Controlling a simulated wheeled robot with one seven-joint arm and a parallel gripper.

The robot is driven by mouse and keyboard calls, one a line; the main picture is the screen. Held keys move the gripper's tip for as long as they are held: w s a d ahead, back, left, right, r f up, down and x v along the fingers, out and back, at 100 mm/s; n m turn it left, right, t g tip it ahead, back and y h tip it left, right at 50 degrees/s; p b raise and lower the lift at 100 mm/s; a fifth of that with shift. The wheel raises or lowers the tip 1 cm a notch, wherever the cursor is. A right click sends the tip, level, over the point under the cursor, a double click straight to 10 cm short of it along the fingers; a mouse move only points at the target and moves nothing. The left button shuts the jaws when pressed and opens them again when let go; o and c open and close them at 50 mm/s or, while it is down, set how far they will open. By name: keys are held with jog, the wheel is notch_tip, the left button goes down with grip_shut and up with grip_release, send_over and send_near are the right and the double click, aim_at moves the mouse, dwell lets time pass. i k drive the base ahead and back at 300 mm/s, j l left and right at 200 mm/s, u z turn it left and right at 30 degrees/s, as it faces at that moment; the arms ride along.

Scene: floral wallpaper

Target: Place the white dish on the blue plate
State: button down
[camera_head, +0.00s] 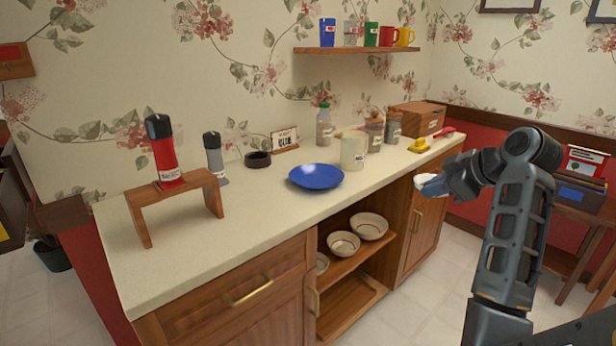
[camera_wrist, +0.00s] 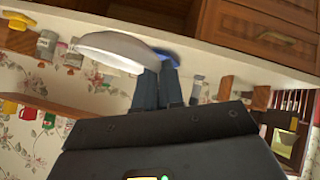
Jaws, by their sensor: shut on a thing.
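The blue plate (camera_head: 316,177) lies on the cream counter, left of the white canister. In the wrist view a small part of the blue plate (camera_wrist: 166,55) shows beyond the dish. My gripper (camera_head: 428,188) is in front of the counter, to the right of the plate. It is shut on the white dish (camera_wrist: 118,50), gripping it near its edge. The dish appears tilted in the wrist view. In the head view only a small part of the dish (camera_head: 419,181) shows; my gripper hides the rest.
On the counter (camera_head: 247,221) are a white canister (camera_head: 353,150), a dark round bowl (camera_head: 258,160), jars, a yellow item (camera_head: 419,145) and a wooden stand (camera_head: 177,198) with a red bottle. Bowls (camera_head: 369,226) sit in the open shelf below. The counter's front edge is clear.

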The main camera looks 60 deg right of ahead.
aim_at(317, 180)
jog(key=i+l, duration=0.65)
jog(key=i, duration=0.3)
